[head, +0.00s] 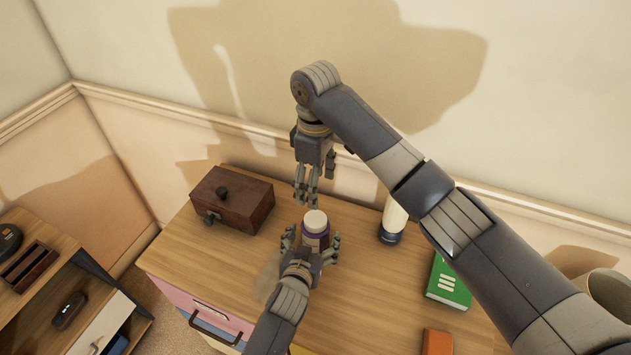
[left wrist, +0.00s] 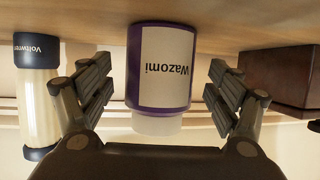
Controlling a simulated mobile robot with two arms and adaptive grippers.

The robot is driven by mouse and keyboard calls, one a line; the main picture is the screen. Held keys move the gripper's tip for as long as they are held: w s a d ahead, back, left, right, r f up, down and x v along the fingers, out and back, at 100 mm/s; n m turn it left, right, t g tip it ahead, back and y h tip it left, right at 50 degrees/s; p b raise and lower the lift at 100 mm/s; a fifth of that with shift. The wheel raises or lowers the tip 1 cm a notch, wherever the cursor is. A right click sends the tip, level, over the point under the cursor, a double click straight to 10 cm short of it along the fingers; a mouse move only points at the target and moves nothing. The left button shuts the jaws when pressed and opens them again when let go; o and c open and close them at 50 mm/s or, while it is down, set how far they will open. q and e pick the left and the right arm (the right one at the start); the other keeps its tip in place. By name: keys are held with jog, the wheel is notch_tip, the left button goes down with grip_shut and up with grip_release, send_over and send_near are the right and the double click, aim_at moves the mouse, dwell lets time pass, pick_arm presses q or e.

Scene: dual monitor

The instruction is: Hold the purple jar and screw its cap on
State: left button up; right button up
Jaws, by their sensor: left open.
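The purple jar (head: 315,241) stands upright on the wooden desk, with a pale top, its cap (head: 315,220). In the left wrist view the picture is upside down, and the jar (left wrist: 133,65) shows its white "Wazomi" label with the whitish cap (left wrist: 157,124) below. I cannot tell how tightly the cap sits. My left gripper (head: 312,240) is open, its fingers on either side of the jar; the left wrist view shows gaps on both sides. My right gripper (head: 307,199) hangs fingers down, just behind and above the jar; its finger gap is unclear.
A dark wooden box (head: 232,200) stands left of the jar. A white bottle with dark ends (head: 394,218) stands to the right. A green book (head: 447,284) and an orange item (head: 437,342) lie farther right. My right arm crosses above that side. Desk wood (head: 215,259) is clear at the left front.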

pick_arm(q)
jog(key=v, duration=1)
jog(key=shift+s+f, duration=0.1)
